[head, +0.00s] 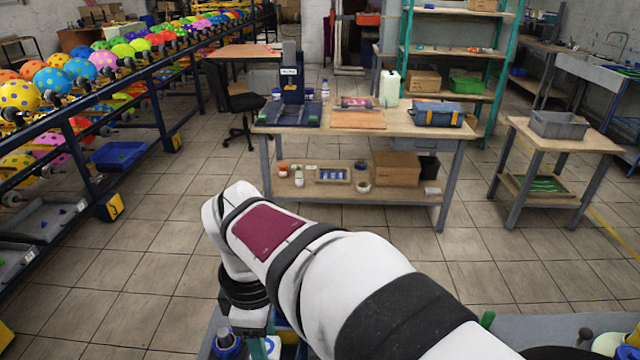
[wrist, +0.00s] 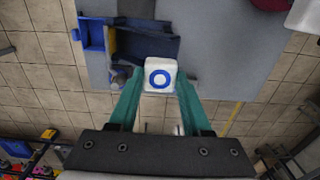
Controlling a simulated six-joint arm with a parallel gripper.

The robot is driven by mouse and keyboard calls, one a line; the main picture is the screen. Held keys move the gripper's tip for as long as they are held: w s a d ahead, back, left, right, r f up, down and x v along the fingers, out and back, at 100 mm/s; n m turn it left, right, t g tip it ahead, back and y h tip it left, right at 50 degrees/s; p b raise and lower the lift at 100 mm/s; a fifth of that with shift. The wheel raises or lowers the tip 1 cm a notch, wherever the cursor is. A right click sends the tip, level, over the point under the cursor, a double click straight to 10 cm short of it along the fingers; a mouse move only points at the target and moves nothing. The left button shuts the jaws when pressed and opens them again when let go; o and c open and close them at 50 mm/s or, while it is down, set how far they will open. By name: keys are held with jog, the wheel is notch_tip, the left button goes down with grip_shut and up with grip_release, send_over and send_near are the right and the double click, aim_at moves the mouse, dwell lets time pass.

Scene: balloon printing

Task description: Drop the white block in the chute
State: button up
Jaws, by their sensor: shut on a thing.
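The white block (wrist: 160,75) has rounded corners and a blue ring on its upper face. My gripper (wrist: 159,82) has teal fingers shut on its two sides in the wrist view. A blue open-topped piece (wrist: 92,34), which looks like the chute, lies on the grey table just beyond the block, up and left in the picture. It has a dark inside and a yellowish strip. I cannot tell the height of the block above it. In the head view my arm hides most of this area.
A grey table surface (wrist: 235,60) lies under my gripper, mostly clear on the right. A small bottle-like object (wrist: 118,78) stands near the left finger. A red object (wrist: 270,4) is at the top right. A workbench (head: 405,125) and a balloon rack (head: 160,100) stand farther off.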

jog(key=shift+f, duration=3.45)
jog(key=o, duration=1.3)
jog(key=shift+r, duration=0.15)
notch_tip(320, 180, up, 16)
jog(key=shift+f, duration=0.2)
